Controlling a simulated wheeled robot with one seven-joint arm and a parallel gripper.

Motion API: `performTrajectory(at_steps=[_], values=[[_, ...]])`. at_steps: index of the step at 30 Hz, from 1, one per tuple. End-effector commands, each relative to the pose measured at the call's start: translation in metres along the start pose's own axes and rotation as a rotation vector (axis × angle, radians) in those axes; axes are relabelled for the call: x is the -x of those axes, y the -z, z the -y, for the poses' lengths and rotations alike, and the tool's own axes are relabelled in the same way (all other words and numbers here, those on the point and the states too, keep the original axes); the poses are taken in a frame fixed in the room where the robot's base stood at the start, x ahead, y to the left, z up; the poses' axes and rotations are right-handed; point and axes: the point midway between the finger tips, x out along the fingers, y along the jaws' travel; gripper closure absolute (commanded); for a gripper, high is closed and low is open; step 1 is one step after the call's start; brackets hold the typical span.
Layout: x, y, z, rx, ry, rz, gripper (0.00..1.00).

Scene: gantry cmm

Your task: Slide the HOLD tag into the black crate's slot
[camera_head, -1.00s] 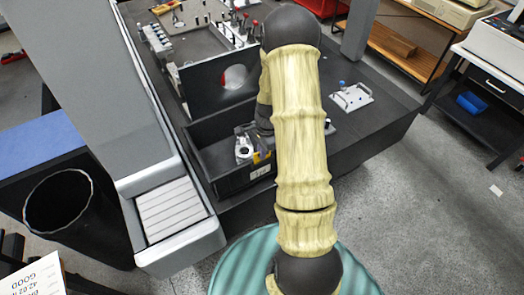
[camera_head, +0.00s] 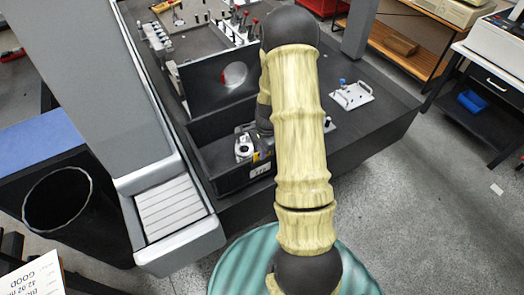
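The black crate (camera_head: 205,158) stands open on the dark bench, left of my arm, with its tall back panel behind it. A small white label (camera_head: 260,170) is on its near wall; I cannot tell whether this is the HOLD tag or part of the crate's slot. My gripper (camera_head: 248,149) is at the crate's right end, just above or behind that near wall, partly hidden by my arm. A small yellow patch (camera_head: 257,156) shows beside it, too small to identify. The fingertips and anything between them cannot be made out.
A white fixture plate (camera_head: 351,95) with a blue knob lies on the bench right of my arm. A grey machine column (camera_head: 105,70) and a slatted tray (camera_head: 170,210) stand left of the crate. A black bin (camera_head: 60,205) is farther left.

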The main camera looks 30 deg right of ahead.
Motion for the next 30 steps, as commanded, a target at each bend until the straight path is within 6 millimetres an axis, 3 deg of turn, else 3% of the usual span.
performTrajectory(at_steps=[12, 16, 22, 24, 30], values=[[-0.0015, 0.0003, 0.0001, 0.001, 0.000, 0.000, 1.00], [-0.0015, 0.0003, 0.0000, 0.001, 0.000, 0.000, 0.73], [-0.0015, 0.0003, 0.0001, 0.001, 0.000, 0.000, 0.71], [-0.0015, 0.0003, 0.0001, 0.001, 0.000, 0.000, 0.60], [-0.0016, 0.0002, 0.0001, 0.001, 0.000, 0.000, 0.60]])
